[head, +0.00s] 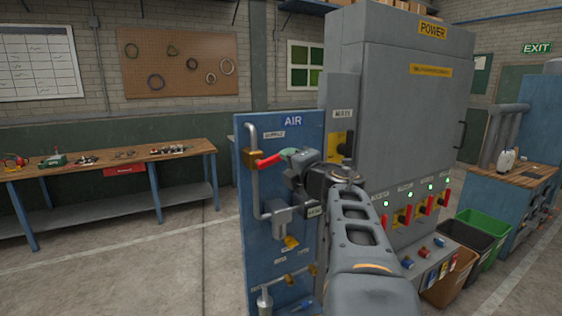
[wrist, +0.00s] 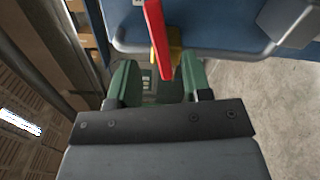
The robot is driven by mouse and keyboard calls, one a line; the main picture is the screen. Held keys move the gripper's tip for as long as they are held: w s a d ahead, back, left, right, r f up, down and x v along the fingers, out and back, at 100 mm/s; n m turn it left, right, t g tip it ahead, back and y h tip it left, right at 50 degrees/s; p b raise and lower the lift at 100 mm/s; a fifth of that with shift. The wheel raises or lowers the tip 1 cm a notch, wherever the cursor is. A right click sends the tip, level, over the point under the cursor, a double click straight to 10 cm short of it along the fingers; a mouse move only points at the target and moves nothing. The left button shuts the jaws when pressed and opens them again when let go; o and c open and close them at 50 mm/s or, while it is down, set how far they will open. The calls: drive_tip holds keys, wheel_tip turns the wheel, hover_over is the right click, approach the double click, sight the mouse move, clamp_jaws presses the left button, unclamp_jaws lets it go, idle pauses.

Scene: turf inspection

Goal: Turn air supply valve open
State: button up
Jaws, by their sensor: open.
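The air supply valve has a brass body (head: 250,158) on a grey vertical pipe at the upper left of the blue AIR panel (head: 270,205). Its red lever (head: 267,160) sticks out to the right, slightly upward, across the pipe. My gripper (head: 283,154) is in front of the panel, at the lever's free end. In the wrist view, the red lever (wrist: 158,38) reaches down into the gap between the open green fingers of my gripper (wrist: 157,82), with space on both sides. Whether a finger touches it I cannot tell.
A grey POWER cabinet (head: 398,120) stands right of the panel, close to my arm. A workbench (head: 110,158) is at the left. Bins (head: 487,232) stand at the right. The floor at the left is clear.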

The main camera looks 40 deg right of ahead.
drive_tip(key=s, duration=0.6)
drive_tip(key=shift+a+b, duration=0.3)
drive_tip(key=shift+a, duration=0.1)
drive_tip(key=shift+c, duration=0.3)
